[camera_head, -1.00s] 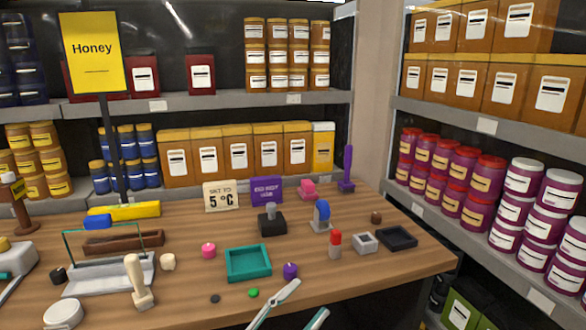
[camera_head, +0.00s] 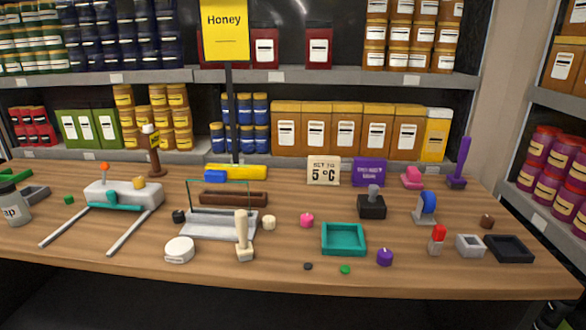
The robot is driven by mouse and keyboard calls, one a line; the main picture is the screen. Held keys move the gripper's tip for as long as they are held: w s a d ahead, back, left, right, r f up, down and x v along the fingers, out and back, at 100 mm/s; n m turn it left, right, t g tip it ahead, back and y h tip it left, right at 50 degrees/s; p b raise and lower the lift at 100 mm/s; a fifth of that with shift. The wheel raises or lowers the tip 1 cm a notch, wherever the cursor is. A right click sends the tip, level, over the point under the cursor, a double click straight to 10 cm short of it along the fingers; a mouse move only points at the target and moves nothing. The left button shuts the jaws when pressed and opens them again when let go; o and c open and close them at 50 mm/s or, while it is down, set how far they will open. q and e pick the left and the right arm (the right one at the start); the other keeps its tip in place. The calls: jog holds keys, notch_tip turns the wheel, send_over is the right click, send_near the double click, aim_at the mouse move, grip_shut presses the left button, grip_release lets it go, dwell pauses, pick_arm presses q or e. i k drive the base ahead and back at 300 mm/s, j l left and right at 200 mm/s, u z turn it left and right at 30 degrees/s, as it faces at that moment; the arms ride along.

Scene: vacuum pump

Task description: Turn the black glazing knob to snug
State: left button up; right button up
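A small black knob (camera_head: 179,216) is on the table at the left end of a pale fixture (camera_head: 216,229) with an upright clear glass pane (camera_head: 215,192). It stands close to the fixture's left edge; I cannot tell if it is joined to it. A black block (camera_head: 371,210) with a grey knob on top (camera_head: 374,191) stands farther right, behind the teal tray. Neither of my grippers shows in the current head view.
A stamp-like cream handle (camera_head: 243,237), a white round jar (camera_head: 179,249) and a teal tray (camera_head: 343,252) are near the front. A white device with two rails (camera_head: 124,194) stands left. Clear wood lies along the front edge. Shelves of jars stand behind.

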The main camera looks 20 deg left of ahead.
aim_at(178, 216)
jog(key=u, duration=1.4)
